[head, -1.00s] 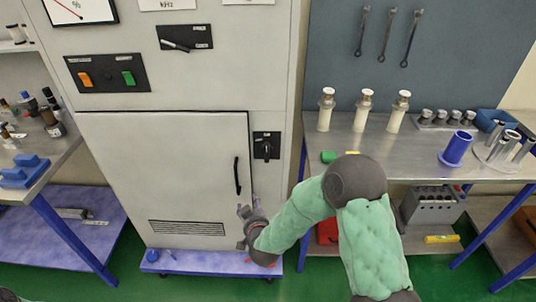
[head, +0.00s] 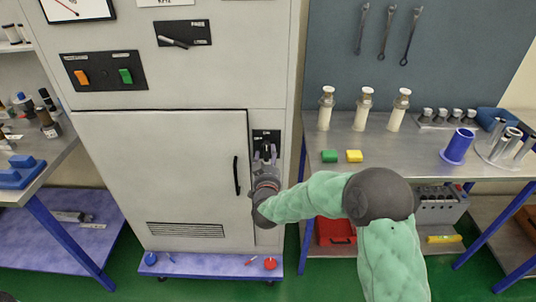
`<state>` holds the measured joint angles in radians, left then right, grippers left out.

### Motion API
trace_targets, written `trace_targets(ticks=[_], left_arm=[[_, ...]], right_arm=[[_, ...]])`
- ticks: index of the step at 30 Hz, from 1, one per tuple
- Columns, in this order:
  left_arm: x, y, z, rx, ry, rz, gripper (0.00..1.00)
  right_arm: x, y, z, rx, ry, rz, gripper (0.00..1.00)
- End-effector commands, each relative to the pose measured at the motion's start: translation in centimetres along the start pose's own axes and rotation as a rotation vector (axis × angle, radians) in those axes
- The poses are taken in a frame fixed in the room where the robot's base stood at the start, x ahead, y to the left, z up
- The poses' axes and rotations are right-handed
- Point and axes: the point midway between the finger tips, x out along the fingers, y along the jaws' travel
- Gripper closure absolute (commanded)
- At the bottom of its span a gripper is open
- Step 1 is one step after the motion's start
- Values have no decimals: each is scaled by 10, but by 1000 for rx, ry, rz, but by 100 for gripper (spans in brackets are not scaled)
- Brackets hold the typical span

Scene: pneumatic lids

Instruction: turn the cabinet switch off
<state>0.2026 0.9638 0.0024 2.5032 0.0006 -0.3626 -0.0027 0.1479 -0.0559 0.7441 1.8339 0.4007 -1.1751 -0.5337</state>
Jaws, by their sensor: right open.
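The grey cabinet (head: 90,180) stands left of centre, its door closed with a black vertical handle (head: 237,176). A black switch plate (head: 266,134) with small labels is mounted just right of the door's upper edge. My right gripper (head: 265,153) is open in front of this plate, fingers pointing up and at the plate's lower part. The fingers hide the rotary knob, so its position and any contact with it cannot be told. My left gripper is out of view.
Above the door are a panel with orange and green buttons (head: 104,72) and a black lever plate (head: 183,34). A blue plinth (head: 215,265) juts out below.

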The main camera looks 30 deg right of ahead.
Motion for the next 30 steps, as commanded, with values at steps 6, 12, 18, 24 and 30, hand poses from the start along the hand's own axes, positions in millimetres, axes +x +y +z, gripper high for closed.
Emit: trace_targets(ticks=[6,12,18,24,30], left_arm=[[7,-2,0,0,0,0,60],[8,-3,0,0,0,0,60],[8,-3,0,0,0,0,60],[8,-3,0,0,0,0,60],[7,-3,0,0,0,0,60]], right_arm=[[26,0,1,-1,0,1,46],[32,0,0,-1,0,0,46],[32,0,0,0,0,0,46],[32,0,0,0,0,0,99],[32,0,0,-4,0,0,100]])
